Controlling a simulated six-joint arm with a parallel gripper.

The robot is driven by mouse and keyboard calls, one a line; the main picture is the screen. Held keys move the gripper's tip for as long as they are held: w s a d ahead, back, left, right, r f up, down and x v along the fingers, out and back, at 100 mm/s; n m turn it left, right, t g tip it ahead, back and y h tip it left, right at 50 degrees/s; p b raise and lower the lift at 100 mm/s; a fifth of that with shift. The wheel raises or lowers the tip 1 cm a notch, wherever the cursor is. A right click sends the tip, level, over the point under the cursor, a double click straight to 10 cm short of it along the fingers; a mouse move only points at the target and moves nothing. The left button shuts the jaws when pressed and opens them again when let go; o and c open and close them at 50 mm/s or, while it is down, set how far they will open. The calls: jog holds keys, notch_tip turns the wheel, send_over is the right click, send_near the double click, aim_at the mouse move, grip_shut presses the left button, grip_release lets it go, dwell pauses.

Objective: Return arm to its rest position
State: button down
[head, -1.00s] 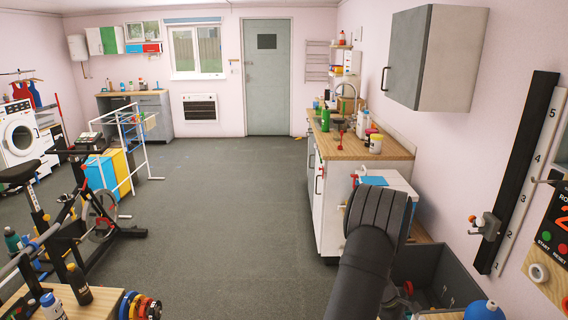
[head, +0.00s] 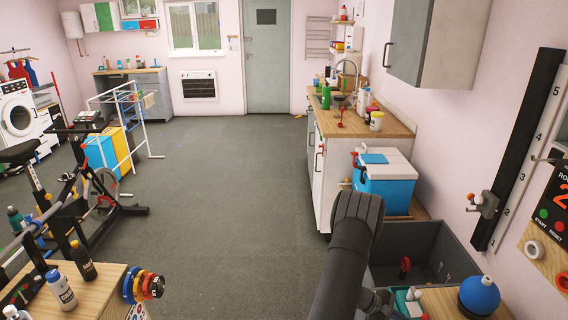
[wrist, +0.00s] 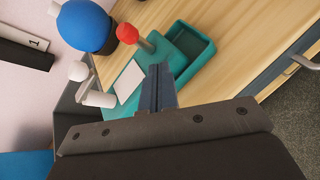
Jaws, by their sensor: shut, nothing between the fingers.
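My gripper shows in the wrist view (wrist: 158,88), its two dark fingers together with nothing between them. It points over a wooden bench top (wrist: 245,30), near a teal tray (wrist: 190,45) with a red-knobbed part (wrist: 127,33). I cannot tell whether it touches the tray. In the head view my dark arm rises at the lower middle right, and the fingers cannot be made out. Several coloured plates (head: 145,286) stand on edge in a row at the side of the wooden bench (head: 100,292) at lower left.
A blue ball-shaped thing (head: 480,295) stands near the teal tray, and a grey open bin (head: 440,255) lies behind. A blue and white cool box (head: 385,180) is beyond my arm. Bottles (head: 62,288) stand at lower left. The middle floor is clear.

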jog(key=shift+w+a+f+t+h, duration=0.5)
jog(key=shift+f+t+h, duration=0.1)
jog(key=shift+h, duration=0.4)
jog(key=shift+w+a+f, duration=0.4)
jog(key=shift+w+f, duration=0.15)
jog(key=shift+w+a+f, duration=0.35)
jog(key=shift+w+f, duration=0.15)
jog(key=shift+f, duration=0.05)
jog(key=a+r+g, duration=0.1)
jog(key=a+r, duration=0.4)
jog(key=a, duration=0.4)
jog(key=shift+r+m+y, duration=0.2)
jog(key=shift+m+y, duration=0.1)
jog(key=c, duration=2.2)
grip_release()
jog(key=shift+w, duration=0.1)
